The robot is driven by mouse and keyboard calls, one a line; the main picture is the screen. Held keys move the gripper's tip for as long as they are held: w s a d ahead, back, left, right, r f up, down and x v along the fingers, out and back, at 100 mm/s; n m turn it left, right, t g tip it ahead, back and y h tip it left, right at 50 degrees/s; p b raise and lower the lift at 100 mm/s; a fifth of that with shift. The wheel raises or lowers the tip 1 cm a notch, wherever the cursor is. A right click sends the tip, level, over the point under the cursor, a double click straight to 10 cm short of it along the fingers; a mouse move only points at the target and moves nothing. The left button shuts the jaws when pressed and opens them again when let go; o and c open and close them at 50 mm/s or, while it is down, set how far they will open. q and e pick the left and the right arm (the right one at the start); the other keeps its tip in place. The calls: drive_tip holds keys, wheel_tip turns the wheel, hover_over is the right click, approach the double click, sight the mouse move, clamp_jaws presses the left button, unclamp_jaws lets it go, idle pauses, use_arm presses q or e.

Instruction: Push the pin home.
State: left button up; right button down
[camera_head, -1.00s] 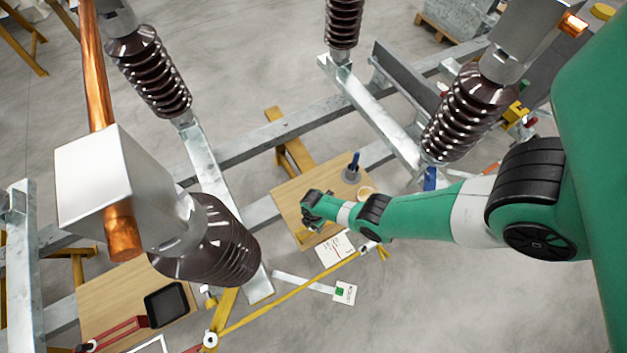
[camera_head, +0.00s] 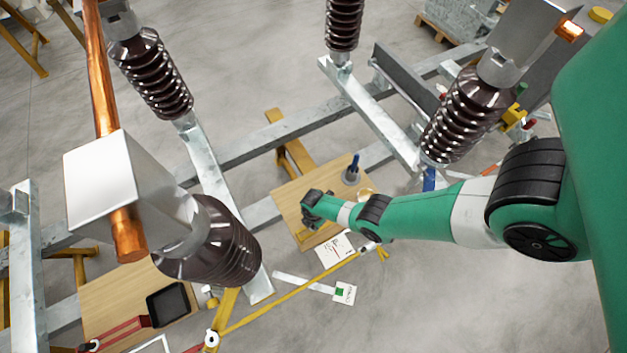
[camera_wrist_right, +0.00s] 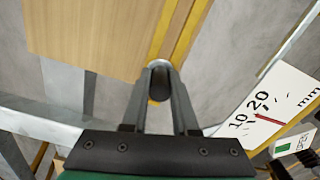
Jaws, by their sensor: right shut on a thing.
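My right gripper (camera_head: 308,218) is low over the wooden board (camera_head: 290,195) in the head view, small and partly hidden by its own wrist. In the right wrist view my right gripper (camera_wrist_right: 160,72) has its fingers close together on a dark, round-ended piece (camera_wrist_right: 160,84), which appears to be the pin. A yellow bar (camera_wrist_right: 183,30) runs right behind it. How deep the pin sits cannot be told. A white scale card (camera_wrist_right: 270,108) marked 10, 20 and mm has a red pointer. My left gripper is not in view.
A grey holder (camera_head: 351,176) with a blue-handled item stands on the board. Brown ribbed insulators (camera_head: 160,82) and galvanised beams (camera_head: 250,148) surround the work spot. A copper bar (camera_head: 98,70) stands at left. A tag with a green square (camera_head: 344,293) is nearby.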

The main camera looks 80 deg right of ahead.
drive_tip(key=shift+r+p, duration=2.55)
drive_tip(key=shift+r, duration=0.2)
